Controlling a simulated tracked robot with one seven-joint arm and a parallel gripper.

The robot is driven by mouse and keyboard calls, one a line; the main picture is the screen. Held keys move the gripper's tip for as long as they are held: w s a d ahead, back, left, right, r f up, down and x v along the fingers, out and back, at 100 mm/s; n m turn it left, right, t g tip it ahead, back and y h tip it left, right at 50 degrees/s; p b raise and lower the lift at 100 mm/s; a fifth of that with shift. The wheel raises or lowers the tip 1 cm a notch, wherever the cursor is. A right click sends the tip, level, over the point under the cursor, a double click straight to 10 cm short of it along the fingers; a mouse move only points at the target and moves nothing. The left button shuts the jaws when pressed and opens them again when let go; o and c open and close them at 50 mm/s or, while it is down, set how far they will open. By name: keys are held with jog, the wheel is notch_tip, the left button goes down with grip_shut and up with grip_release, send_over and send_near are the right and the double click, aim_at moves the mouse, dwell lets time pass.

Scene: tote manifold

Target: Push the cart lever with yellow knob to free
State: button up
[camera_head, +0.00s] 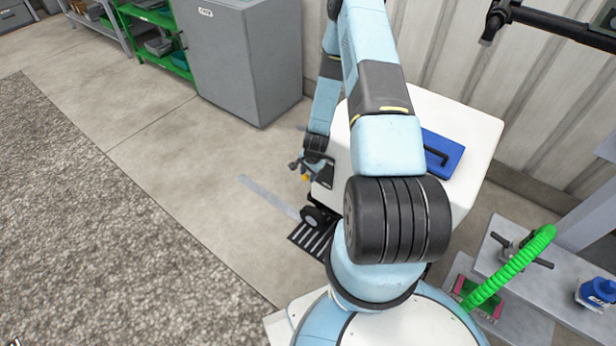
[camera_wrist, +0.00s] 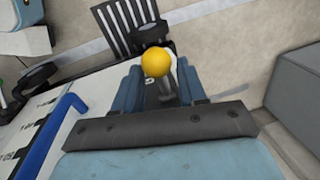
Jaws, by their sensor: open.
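The yellow knob (camera_wrist: 155,62) of the cart lever shows in the wrist view in line with the gap between my gripper's fingertips (camera_wrist: 160,70). Its grey shaft (camera_wrist: 166,92) runs back between the two blue-grey fingers. The fingers stand apart on either side, and I cannot tell whether either touches the knob or shaft. In the head view the knob (camera_head: 306,178) is a small yellow spot just below my gripper (camera_head: 296,166), at the left side of the white cart (camera_head: 472,125). My arm hides much of the cart and most of the lever.
A blue handled piece (camera_head: 443,155) lies on the cart top. A black slatted plate (camera_head: 312,238) and a wheel are low at the cart's front left. A grey cabinet (camera_head: 250,60) stands behind left. A bench with a green hose (camera_head: 520,262) is at right. Floor to the left is clear.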

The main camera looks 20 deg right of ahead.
jog(key=shift+w+a+f, duration=0.1)
jog(key=shift+w+f, duration=0.1)
jog(key=shift+f, duration=0.8)
grip_shut()
